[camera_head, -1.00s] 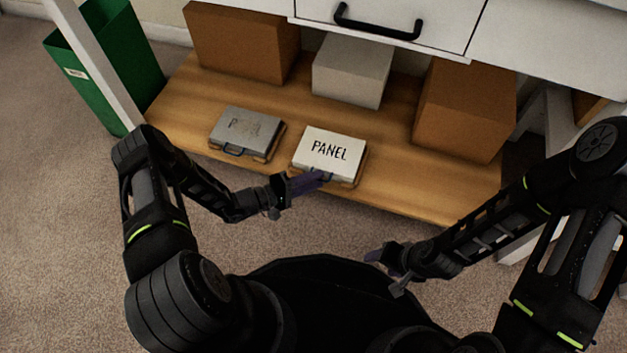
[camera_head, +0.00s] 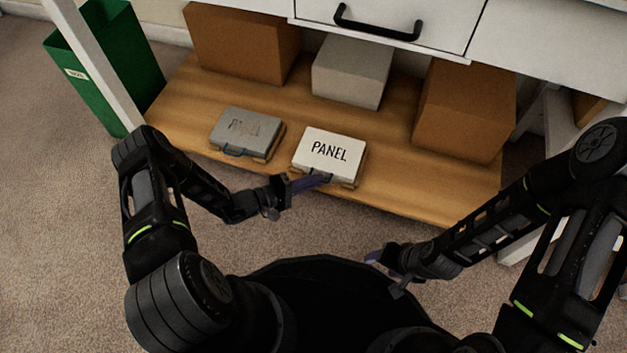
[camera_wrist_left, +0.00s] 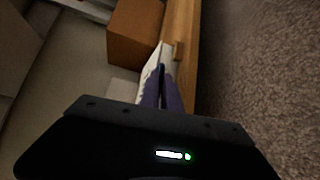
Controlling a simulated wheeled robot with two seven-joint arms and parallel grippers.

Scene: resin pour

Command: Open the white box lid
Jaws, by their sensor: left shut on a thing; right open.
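The white box (camera_head: 329,149) labelled PANEL lies on the wooden shelf near its front edge, and its lid looks closed. Its dark handle is on the front side, partly hidden by my left gripper. My left gripper (camera_head: 324,179) reaches in from the left, with its purple fingers shut on the handle. In the left wrist view the fingers (camera_wrist_left: 162,88) meet close together at the white box (camera_wrist_left: 151,68). My right gripper (camera_head: 374,256) is open and empty in front of the shelf, to the lower right of the box.
A grey box (camera_head: 245,129) with a similar label and a blue handle lies just left of the white box. Brown cartons (camera_head: 242,45) (camera_head: 464,108) and a pale carton (camera_head: 352,70) stand behind. A white drawer unit (camera_head: 390,22) overhangs the shelf. A green bin (camera_head: 118,62) stands at left.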

